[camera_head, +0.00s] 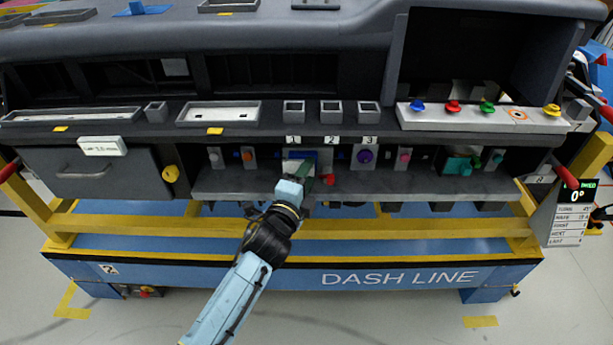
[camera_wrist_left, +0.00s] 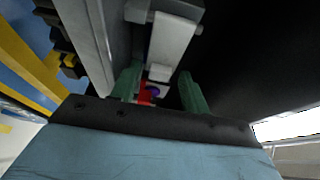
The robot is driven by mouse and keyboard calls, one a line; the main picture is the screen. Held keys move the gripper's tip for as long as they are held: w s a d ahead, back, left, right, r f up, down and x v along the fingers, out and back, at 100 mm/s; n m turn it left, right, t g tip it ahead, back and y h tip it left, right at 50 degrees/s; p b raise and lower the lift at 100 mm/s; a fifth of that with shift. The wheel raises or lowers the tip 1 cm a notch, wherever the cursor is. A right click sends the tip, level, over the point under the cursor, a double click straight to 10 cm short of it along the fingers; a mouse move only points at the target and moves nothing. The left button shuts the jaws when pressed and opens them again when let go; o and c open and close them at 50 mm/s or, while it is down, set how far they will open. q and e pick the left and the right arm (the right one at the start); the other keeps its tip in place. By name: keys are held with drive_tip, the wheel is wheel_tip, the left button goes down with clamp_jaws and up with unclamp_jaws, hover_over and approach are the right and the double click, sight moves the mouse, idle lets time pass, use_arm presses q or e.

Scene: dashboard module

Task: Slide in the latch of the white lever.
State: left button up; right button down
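My left gripper (camera_head: 303,179) reaches up from the bottom of the head view to the shelf under the label "1". It covers part of a small white-and-blue unit (camera_head: 297,155) there. In the left wrist view the gripper (camera_wrist_left: 162,88) has its two green fingers apart, with a gap between them. A pale grey-white lever-like part (camera_wrist_left: 172,42) stands ahead of the fingers, its lower end by the gap. I cannot tell whether a finger touches it. A red piece with a purple-blue part (camera_wrist_left: 150,92) shows past the fingers. I cannot make out the latch. My right gripper is not visible.
On the shelf (camera_head: 420,184), a purple knob (camera_head: 365,156) stands right of the gripper and an orange knob (camera_head: 247,155) left of it. A red piece (camera_head: 328,179) is close beside the gripper. A yellow rail (camera_head: 400,227) runs in front, below the shelf.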

use_arm(q)
drive_tip(key=shift+s+a, duration=0.15)
drive_tip(key=shift+s, duration=0.1)
drive_tip(key=p+v, duration=0.2)
drive_tip(key=v, duration=1)
drive_tip(key=shift+s, duration=0.4)
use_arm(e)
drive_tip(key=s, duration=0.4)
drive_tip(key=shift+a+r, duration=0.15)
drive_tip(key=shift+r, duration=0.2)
use_arm(q)
drive_tip(key=shift+f, duration=0.1)
